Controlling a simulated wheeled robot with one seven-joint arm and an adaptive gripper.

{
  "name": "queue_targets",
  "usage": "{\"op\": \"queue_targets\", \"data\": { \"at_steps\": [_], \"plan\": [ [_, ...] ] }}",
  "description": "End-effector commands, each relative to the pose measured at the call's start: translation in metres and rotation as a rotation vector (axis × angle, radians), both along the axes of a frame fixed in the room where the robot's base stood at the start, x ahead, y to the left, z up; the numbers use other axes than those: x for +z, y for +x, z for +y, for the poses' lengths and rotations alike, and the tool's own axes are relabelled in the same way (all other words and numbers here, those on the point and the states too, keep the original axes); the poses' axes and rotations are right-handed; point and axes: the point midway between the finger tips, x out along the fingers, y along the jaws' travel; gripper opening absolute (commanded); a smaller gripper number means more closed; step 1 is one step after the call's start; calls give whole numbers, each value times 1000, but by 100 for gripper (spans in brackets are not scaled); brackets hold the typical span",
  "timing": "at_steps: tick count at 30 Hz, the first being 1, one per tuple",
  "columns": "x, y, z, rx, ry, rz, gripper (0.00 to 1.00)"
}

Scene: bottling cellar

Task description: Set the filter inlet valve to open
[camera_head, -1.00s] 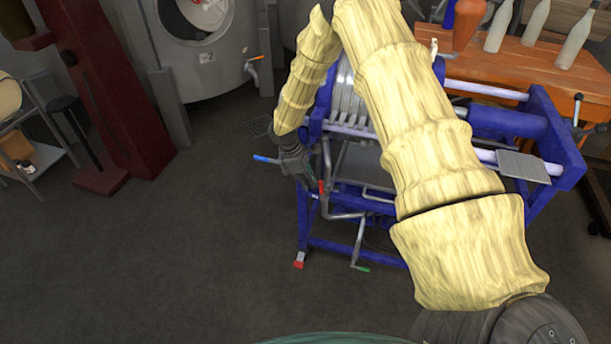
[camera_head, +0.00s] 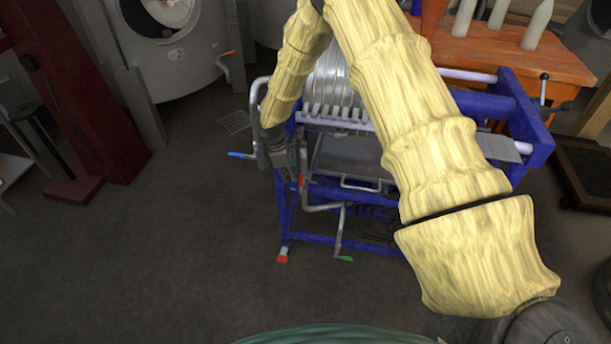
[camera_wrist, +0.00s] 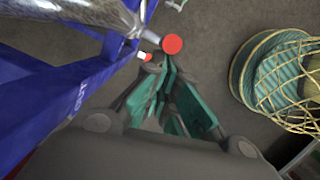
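The filter press has a blue frame (camera_head: 360,196) and pale plates. Pipes at its left end carry small levers with coloured ends: a blue-ended lever (camera_head: 240,155), a red-ended lever (camera_head: 301,181) and a green-ended lever (camera_head: 346,259). I cannot tell which is the filter inlet valve. My dark gripper (camera_head: 292,172) is beside the red-ended lever. In the wrist view, my gripper (camera_wrist: 163,66) has its teal-padded fingers with tips together, apparently empty. The lever's round red end (camera_wrist: 172,44) appears just beyond the tips; whether they touch is unclear.
A steel tank (camera_head: 185,55) and a dark red post (camera_head: 80,120) stand at the left. A wooden table (camera_head: 500,45) with bottles is behind the press. The floor (camera_head: 170,240) left and front of the press is open.

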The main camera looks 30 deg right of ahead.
Motion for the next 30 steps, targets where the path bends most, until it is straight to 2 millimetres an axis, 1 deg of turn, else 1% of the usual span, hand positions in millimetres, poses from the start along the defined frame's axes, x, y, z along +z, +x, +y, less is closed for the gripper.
{"op": "queue_targets", "data": {
  "at_steps": [12, 17, 23, 30],
  "plan": [
    [-1, -2, -2, 2, -4, 7, 0],
    [4, -2, -2, 1, -5, 7, 0],
    [23, 0, 1, 0, -6, 6, 0],
    [59, 4, 10, 2, -2, 2, 0]
  ]
}}
